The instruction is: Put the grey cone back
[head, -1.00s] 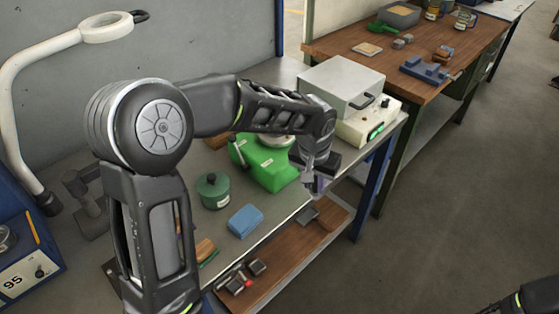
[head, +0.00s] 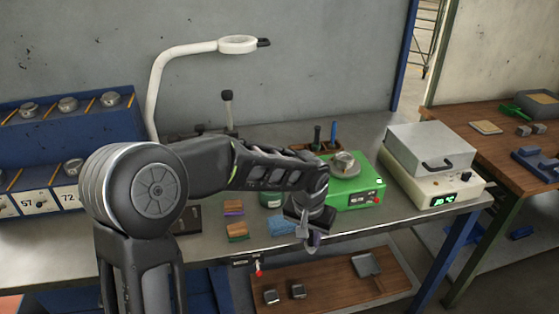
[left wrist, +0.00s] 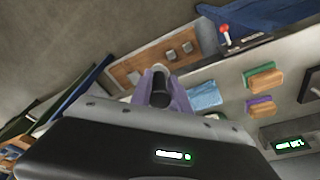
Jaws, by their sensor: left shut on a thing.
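My left gripper (head: 312,241) is in front of the bench's front edge, fingers pointing down. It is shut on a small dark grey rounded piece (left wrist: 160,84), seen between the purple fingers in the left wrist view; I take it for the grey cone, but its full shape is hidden. A blue rack (head: 115,125) stands at the left of the bench, with several grey metal pieces and number plates reading 57 and 72; my arm covers part of it. My right gripper is not in view.
A green device (head: 352,192) with a metal top and a white box with a grey lid (head: 430,160) stand on the bench to the right. A white lamp (head: 160,80) rises behind.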

